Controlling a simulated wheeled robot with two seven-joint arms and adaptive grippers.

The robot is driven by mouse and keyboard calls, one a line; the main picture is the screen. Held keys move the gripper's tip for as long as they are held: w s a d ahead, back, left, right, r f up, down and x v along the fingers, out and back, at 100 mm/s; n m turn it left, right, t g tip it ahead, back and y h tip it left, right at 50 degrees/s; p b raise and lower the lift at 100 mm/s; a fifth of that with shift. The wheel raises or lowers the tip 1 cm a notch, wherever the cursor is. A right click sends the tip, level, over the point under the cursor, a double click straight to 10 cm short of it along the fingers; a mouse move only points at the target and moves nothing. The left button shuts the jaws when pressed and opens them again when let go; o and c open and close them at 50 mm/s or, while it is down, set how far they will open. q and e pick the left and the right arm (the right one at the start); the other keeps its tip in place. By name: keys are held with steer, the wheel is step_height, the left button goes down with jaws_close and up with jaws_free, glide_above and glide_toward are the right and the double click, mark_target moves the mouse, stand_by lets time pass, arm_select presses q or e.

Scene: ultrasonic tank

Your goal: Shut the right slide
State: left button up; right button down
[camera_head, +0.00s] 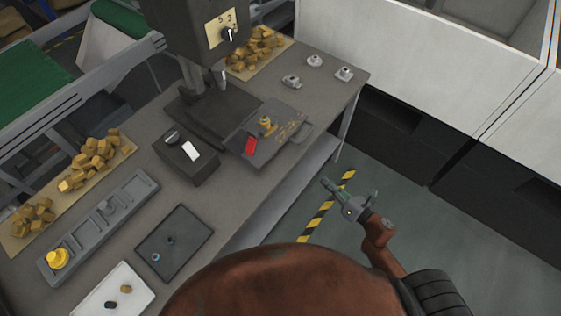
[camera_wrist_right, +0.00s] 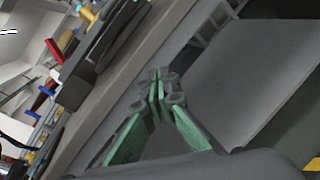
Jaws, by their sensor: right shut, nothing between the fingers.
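No part is clearly marked as the right slide. My right gripper (camera_head: 326,183) is shut and empty, over the floor right of the bench, apart from the plate. In the wrist view its green fingers (camera_wrist_right: 157,84) are together beside the bench edge. My left gripper is not in view.
A press-like machine (camera_head: 190,35) stands on the grey bench (camera_head: 225,205). A black box with a knob (camera_head: 185,158), a dark tray (camera_head: 174,244) and a long grey fixture (camera_head: 100,222) lie left. White cabinets (camera_head: 420,50) stand right. The floor between is clear.

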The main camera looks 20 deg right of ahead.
steer(key=s+a+r+n+y+b, duration=0.15)
steer(key=a+r+n+y, duration=0.25)
steer(key=a+r+n, duration=0.5)
steer(key=p, duration=0.1)
glide_toward(273, 155)
steer(key=shift+g, duration=0.4)
steer(key=x, duration=0.3)
steer(key=p+x, duration=0.1)
steer(key=x, duration=0.2)
steer(key=shift+w+r, duration=0.25)
steer(key=shift+w, duration=0.2)
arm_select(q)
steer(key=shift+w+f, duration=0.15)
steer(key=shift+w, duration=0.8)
